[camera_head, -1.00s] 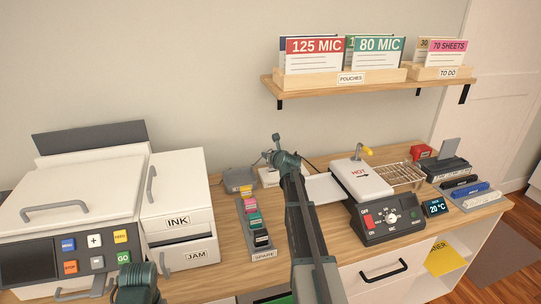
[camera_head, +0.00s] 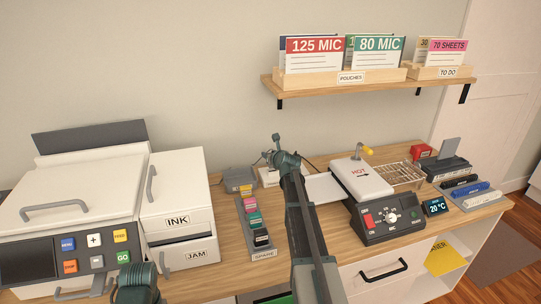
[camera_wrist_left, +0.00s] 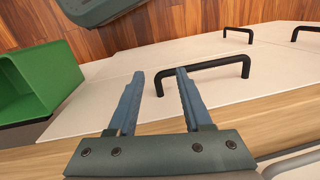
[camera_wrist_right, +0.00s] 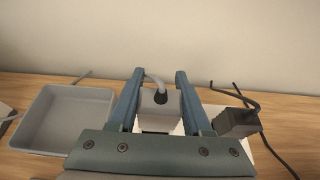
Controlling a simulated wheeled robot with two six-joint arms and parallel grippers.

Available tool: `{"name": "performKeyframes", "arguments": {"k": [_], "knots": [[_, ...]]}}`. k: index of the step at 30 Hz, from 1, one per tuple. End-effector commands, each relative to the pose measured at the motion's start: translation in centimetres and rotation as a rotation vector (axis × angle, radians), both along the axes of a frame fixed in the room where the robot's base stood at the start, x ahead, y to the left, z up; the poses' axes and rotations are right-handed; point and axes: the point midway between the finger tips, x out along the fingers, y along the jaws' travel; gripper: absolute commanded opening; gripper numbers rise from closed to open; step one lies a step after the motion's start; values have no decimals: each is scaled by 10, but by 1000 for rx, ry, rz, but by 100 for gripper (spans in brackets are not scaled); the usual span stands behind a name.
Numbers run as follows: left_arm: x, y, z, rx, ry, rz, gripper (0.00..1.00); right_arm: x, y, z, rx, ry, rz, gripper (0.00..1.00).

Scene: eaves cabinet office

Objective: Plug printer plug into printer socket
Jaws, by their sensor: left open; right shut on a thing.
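In the right wrist view my right gripper (camera_wrist_right: 158,92) is shut on a pale grey plug (camera_wrist_right: 160,104) with a grey cord rising from its back. The plug is over a white socket block (camera_wrist_right: 210,112), which shows behind and to the right of the fingers. The plug's lower end is hidden, so I cannot tell whether it is in a socket. In the head view my right gripper (camera_head: 275,155) is at the back of the desk, above the white block (camera_head: 267,178). My left gripper (camera_wrist_left: 158,82) is open and empty, in front of the cabinet fronts.
A dark plug (camera_wrist_right: 237,122) with a black cable stands just right of my right gripper. A grey tray (camera_wrist_right: 45,118) lies to its left. The white printer (camera_head: 75,190) fills the desk's left, the ink rack (camera_head: 245,222) is mid-desk, and the laminator (camera_head: 385,220) stands right.

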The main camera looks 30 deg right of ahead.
Motion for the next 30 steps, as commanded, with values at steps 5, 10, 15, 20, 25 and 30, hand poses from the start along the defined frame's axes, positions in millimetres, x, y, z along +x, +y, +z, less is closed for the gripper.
{"name": "performKeyframes", "arguments": {"k": [5, 10, 15, 20, 25, 30], "knots": [[0, 0, 0, 0, 0, 0, 50, 0, 0, 0, 0, 0, 0, 0], [0, 0, 0, 0, 0, 0, 50, 0, 0, 0, 0, 0, 0, 0], [0, 0, 0, 0, 0, 0, 50, 0, 0, 0, 0, 0, 0, 0], [0, 0, -3, 0, 0, 0, 50, 0, 0, -3, 0, 0, 0, 0], [0, 0, -7, 0, 0, 0, 50, 0, 0, -7, 0, 0, 0, 0], [0, 0, -11, 0, 0, 0, 50, 0, 0, -11, 0, 0, 0, 0]]}}
